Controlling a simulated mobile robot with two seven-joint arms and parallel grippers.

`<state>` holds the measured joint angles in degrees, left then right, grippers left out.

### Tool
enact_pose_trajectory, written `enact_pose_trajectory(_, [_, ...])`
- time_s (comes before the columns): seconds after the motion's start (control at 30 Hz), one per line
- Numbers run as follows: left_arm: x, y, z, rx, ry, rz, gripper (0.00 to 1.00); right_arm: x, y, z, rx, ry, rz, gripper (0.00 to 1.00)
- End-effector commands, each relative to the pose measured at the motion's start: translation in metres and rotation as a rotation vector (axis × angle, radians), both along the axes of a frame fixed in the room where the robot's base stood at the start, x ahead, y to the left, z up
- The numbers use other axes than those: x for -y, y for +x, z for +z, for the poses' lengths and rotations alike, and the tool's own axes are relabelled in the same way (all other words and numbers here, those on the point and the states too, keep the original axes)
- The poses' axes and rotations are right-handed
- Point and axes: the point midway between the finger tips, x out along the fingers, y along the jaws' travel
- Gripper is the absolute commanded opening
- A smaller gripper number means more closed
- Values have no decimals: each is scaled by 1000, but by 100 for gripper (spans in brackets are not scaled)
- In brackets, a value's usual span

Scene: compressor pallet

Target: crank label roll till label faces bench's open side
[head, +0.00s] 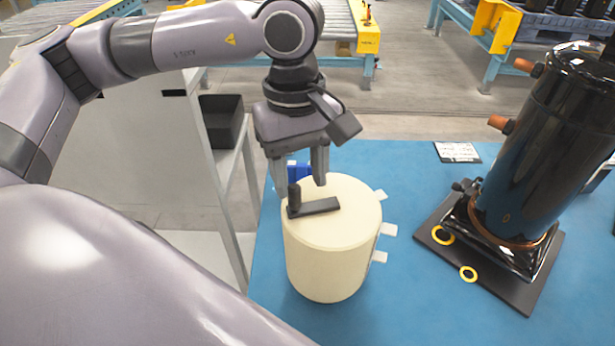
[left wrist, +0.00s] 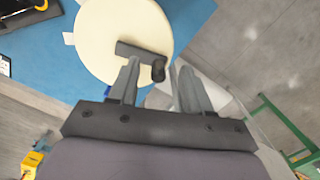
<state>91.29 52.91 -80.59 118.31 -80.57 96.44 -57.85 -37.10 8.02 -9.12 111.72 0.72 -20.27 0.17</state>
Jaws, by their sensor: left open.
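The label roll (head: 330,255) is a cream cylinder standing upright on the blue bench (head: 400,310). Its flat top carries a dark crank (head: 318,207) with an upright knob at the left end. White label tabs (head: 388,230) stick out from its right side. My left gripper (head: 300,188) points down over the back left of the roll's top, its fingers apart, close by the crank knob. In the left wrist view the fingers (left wrist: 155,75) are open near the knob (left wrist: 158,70); I cannot tell if they touch it. My right gripper is not in view.
A black compressor (head: 545,150) stands on a dark plate at the right, with yellow rings (head: 468,273) nearby. A small blue object (head: 298,170) sits behind the roll. A printed card (head: 457,152) lies at the back. The bench front right of the roll is clear.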

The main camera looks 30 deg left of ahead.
Motion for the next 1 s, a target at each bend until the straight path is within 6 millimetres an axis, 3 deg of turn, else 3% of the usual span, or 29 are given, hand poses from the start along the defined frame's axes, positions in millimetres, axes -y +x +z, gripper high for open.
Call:
enact_pose_trajectory(0.17, [-18,5,4,37,69,-3,49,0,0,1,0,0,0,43])
enact_pose_trajectory(0.63, [-18,5,-57,35,69,-3,49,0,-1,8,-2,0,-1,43])
enact_pose_trajectory(0.97, [-18,5,-64,37,68,-3,49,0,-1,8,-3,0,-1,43])
enact_pose_trajectory(1.0, [-18,5,-64,37,68,-3,42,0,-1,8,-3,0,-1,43])
